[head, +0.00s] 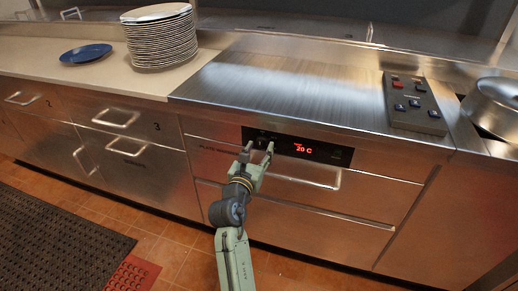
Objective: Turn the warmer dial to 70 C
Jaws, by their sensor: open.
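The warmer's black control panel (318,150) is set in the steel front below the worktop. Its red display (303,149) reads 20 C. My gripper (259,148) is open, with its two fingers apart in front of the left part of the panel. The dial cannot be made out clearly; dark detail on the panel shows between the fingertips. I cannot tell whether the fingers touch anything.
A drawer handle (305,181) sticks out just below the panel. A stack of plates (161,40) and a blue plate (86,54) stand on the left counter. A button box (414,103) lies on the steel worktop at right. A dark mat (55,240) covers floor at left.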

